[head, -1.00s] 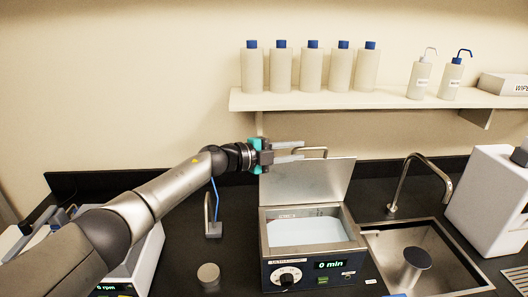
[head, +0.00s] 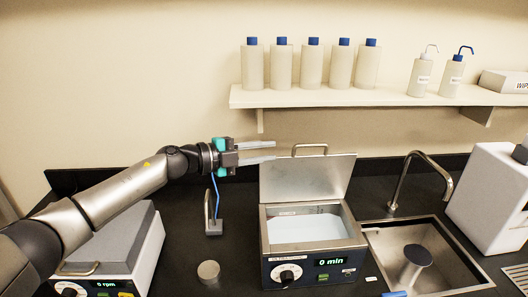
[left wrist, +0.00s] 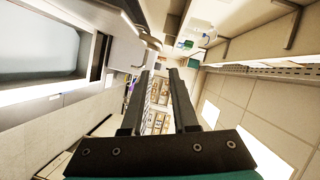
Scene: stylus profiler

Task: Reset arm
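My left arm comes in from the left in the head view. Its gripper (head: 274,151) is raised above the counter, to the left of the open lid (head: 305,180) of the ultrasonic bath (head: 290,273). The two fingers point right and stand apart with nothing between them. In the left wrist view the fingers (left wrist: 162,72) also show apart and empty. The bath's lid stands up, with its handle (head: 310,147) at the top edge, and the basin holds pale liquid. My right gripper is in neither view.
A device reading 0 rpm (head: 106,284) stands at lower left. A small metal cylinder (head: 208,271) and a stand with a blue cable (head: 213,228) are near the bath. A sink (head: 447,272) with a tap (head: 405,178) is at right. A shelf (head: 300,97) holds several bottles.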

